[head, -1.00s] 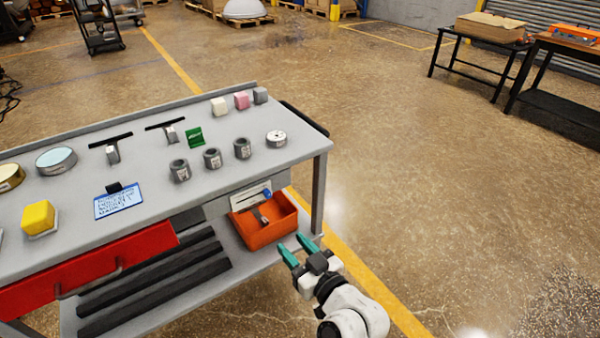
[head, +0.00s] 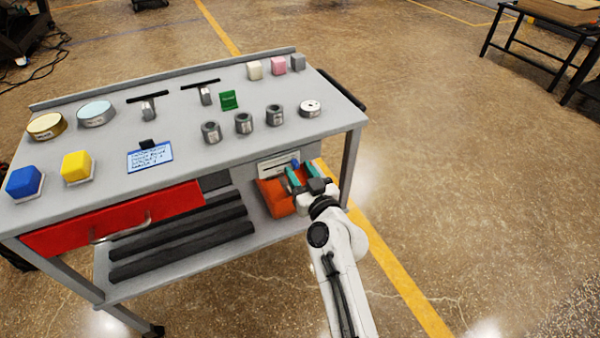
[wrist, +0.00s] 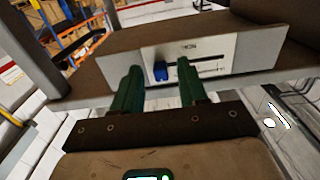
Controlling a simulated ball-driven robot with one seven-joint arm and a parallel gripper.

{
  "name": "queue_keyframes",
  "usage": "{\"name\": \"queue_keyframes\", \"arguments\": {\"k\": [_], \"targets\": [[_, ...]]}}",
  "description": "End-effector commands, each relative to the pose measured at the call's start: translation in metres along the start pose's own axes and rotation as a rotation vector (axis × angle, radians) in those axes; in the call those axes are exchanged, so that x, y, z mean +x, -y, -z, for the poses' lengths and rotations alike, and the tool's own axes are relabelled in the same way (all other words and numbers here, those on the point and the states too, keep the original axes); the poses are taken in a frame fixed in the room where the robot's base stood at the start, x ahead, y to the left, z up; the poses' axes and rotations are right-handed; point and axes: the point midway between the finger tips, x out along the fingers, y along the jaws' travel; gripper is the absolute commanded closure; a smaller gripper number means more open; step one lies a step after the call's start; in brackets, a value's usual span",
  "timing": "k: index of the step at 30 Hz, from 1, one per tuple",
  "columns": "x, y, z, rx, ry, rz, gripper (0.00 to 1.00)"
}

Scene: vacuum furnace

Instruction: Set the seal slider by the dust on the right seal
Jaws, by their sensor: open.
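The seal slider appears to be the blue knob (wrist: 161,71) on a pale panel (wrist: 215,58) with dark slots. In the wrist view the knob is near the slot's left end. The panel also shows on the cart's front right in the head view (head: 274,166). My gripper (head: 299,173) is open in front of the panel. In the wrist view its green fingertips (wrist: 159,76) appear either side of the knob; contact cannot be told. Two round discs, one gold-rimmed (head: 45,125) and one pale blue (head: 96,113), lie on the cart top. I cannot tell which thing is the right seal, nor see dust.
An orange bin (head: 277,199) stands on the lower shelf below the panel, partly behind my gripper. The cart top (head: 215,150) holds several grey cylinders, coloured blocks and a blue-edged card (head: 150,157). A red drawer (head: 115,218) is at the front.

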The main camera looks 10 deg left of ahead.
Motion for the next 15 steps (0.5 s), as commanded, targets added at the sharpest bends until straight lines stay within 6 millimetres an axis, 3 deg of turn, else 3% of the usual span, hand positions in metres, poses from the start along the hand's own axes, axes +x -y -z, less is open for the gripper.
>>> {"name": "queue_keyframes", "arguments": {"k": [11,15], "targets": [[0.0040,-0.0002,-0.0001,0.000,0.000,0.000,0.58],[0.0039,-0.0002,0.0000,0.000,0.000,-0.001,0.72]]}}
